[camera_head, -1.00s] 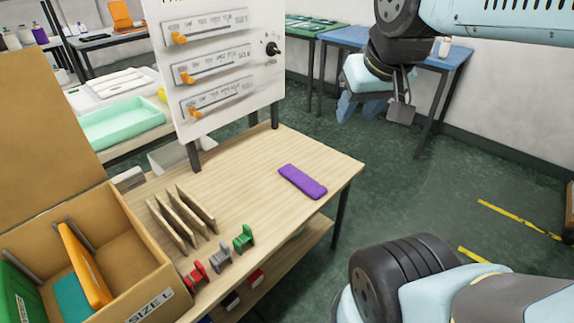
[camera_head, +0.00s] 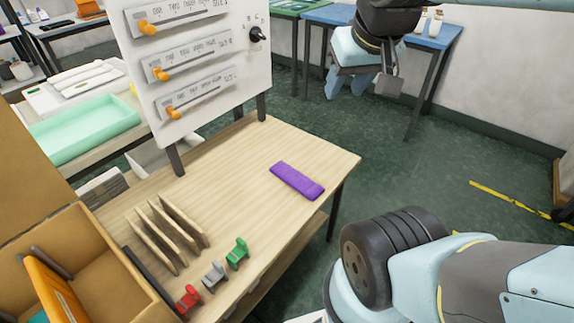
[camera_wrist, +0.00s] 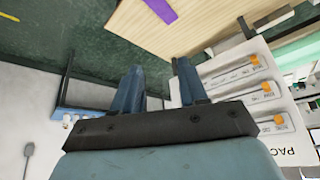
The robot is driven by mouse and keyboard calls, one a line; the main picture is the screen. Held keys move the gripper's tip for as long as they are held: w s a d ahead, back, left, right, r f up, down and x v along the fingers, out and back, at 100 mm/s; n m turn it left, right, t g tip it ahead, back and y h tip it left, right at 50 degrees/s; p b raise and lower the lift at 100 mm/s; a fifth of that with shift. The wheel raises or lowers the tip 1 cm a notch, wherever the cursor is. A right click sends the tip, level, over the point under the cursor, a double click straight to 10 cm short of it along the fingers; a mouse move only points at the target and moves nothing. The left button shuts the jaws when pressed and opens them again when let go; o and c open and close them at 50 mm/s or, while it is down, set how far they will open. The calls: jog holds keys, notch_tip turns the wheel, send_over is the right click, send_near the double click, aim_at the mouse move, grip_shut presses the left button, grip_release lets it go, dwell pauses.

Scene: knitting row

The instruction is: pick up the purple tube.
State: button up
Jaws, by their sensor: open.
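The purple tube (camera_head: 297,181) looks like a flat purple bar lying on the light wooden table (camera_head: 225,165), towards its right end. It also shows at the top of the wrist view (camera_wrist: 161,10), partly cut off by the frame edge. My gripper (camera_head: 347,84) hangs in the air beyond the table's right end, up and to the right of the purple tube and well apart from it. In the wrist view its two blue fingers (camera_wrist: 160,80) are spread with nothing between them.
A white panel with orange sliders (camera_head: 195,60) stands at the table's back. Wooden slats (camera_head: 165,238), small red, grey and green pieces (camera_head: 214,275) and a cardboard box (camera_head: 95,262) are to the left. A blue table (camera_head: 425,42) stands behind. Table around the tube is clear.

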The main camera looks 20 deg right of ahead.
jog(key=shift+o, duration=1.4)
jog(key=shift+w, duration=0.2)
jog(key=o, duration=0.8)
jog(key=shift+n+g, duration=0.7)
jog(key=w+f, duration=0.1)
jog(key=w, duration=0.1)
jog(key=w+f, duration=0.1)
jog(key=w, duration=0.2)
jog(key=w+a+f, duration=0.1)
jog(key=w, duration=0.2)
jog(key=shift+w+f, duration=0.2)
jog(key=shift+w, duration=0.05)
jog(key=shift+c, duration=0.2)
jog(key=shift+n+g, duration=0.7)
jog(key=shift+n, duration=0.1)
jog(key=w+f, duration=0.2)
jog(key=w, duration=0.1)
jog(key=w+f, duration=0.5)
jog(key=w, duration=0.1)
jog(key=shift+d+f, duration=0.15)
jog(key=shift+f, duration=0.1)
jog(key=n+g, duration=0.3)
send_over(291, 174)
jog(key=f, duration=3.2)
jog(key=shift+d, duration=0.2)
jog(key=shift+a+f, duration=0.2)
jog(key=shift+f, duration=2.4)
